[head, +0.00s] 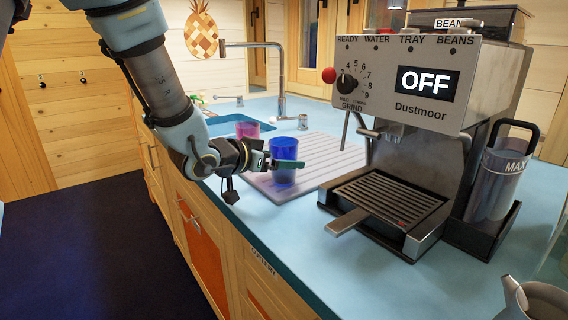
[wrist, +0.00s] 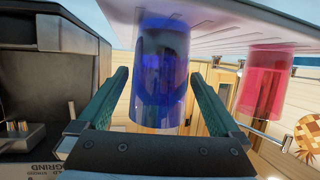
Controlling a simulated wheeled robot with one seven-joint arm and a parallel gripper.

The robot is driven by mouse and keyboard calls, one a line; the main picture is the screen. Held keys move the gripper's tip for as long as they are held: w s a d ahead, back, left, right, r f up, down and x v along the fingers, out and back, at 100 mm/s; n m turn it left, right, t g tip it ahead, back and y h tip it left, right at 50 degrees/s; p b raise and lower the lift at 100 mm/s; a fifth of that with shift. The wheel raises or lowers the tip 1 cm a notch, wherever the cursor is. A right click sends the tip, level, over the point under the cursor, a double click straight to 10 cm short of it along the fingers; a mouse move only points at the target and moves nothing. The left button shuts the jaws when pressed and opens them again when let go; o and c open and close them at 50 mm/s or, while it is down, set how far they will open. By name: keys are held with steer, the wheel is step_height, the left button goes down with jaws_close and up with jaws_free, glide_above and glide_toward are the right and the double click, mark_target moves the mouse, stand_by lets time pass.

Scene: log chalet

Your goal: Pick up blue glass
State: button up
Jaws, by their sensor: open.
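The blue glass (head: 284,148) stands on the pale ribbed board (head: 325,150) on the counter. My gripper (head: 288,164) is at the glass, with a green finger showing across its lower part. In the wrist view, which looks upside down, the blue glass (wrist: 161,70) is between the two green fingers of my open gripper (wrist: 160,78). A gap shows on each side, and the fingers do not appear to press on it. The lower part of the glass is partly hidden by a finger in the head view.
A pink glass (head: 246,130) stands behind and left of the blue one; it shows at right in the wrist view (wrist: 262,82). A coffee machine (head: 415,130) stands close on the right. A sink (head: 235,127) and tap (head: 281,80) are behind.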

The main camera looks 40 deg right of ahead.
steer(key=p+x, duration=0.1)
steer(key=x, duration=0.3)
steer(key=shift+d, duration=0.2)
steer(key=shift+c, duration=0.2)
steer(key=shift+w+r, duration=0.1)
steer(key=c, duration=1.4)
